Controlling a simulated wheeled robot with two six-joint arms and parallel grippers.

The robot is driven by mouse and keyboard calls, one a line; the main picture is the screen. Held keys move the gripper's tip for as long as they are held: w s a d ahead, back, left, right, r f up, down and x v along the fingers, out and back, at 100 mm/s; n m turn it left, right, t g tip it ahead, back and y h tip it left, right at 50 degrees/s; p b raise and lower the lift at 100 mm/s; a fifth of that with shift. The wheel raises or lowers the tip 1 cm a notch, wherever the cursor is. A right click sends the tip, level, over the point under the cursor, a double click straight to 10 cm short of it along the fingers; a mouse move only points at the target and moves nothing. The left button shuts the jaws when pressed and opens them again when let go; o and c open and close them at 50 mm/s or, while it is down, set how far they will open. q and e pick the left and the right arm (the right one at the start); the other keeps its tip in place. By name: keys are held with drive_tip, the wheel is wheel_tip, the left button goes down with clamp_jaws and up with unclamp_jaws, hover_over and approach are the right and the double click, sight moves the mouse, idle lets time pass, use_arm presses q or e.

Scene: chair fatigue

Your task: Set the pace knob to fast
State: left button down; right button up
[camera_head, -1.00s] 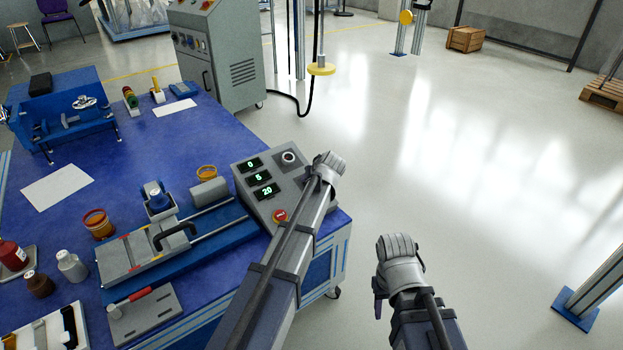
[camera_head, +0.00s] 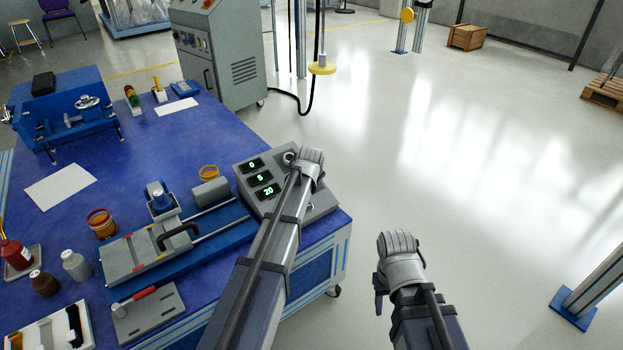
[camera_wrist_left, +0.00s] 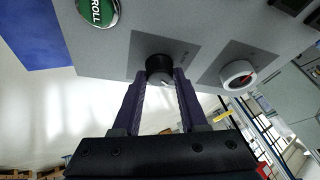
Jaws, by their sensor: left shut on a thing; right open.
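The grey control box (camera_head: 262,205) stands at the table's right corner, with green displays reading 0, 5 and 20. My left gripper (camera_head: 312,162) is over its right part. In the left wrist view its two dark fingers (camera_wrist_left: 160,82) are shut on a black knob (camera_wrist_left: 159,66) with a pale pointer face, on a dark grey plate. The labels are too small to read, so I cannot tell which is the pace knob. My right gripper (camera_head: 398,245) is open, empty, over the floor.
A green button marked ROLL (camera_wrist_left: 98,12) is near the held knob.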

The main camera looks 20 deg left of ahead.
idle(0.3)
use_arm(q)
drive_tip(key=shift+c, duration=2.2)
unclamp_jaws()
drive_tip(key=shift+r, duration=0.1)
drive_tip(key=p+v, duration=0.6)
drive_tip(key=v, duration=0.1)
drive_tip(key=shift+s+r, duration=0.2)
drive_tip(key=shift+r, duration=0.05)
drive_tip(key=shift+s+d, duration=0.1)
drive_tip(key=shift+d, duration=0.05)
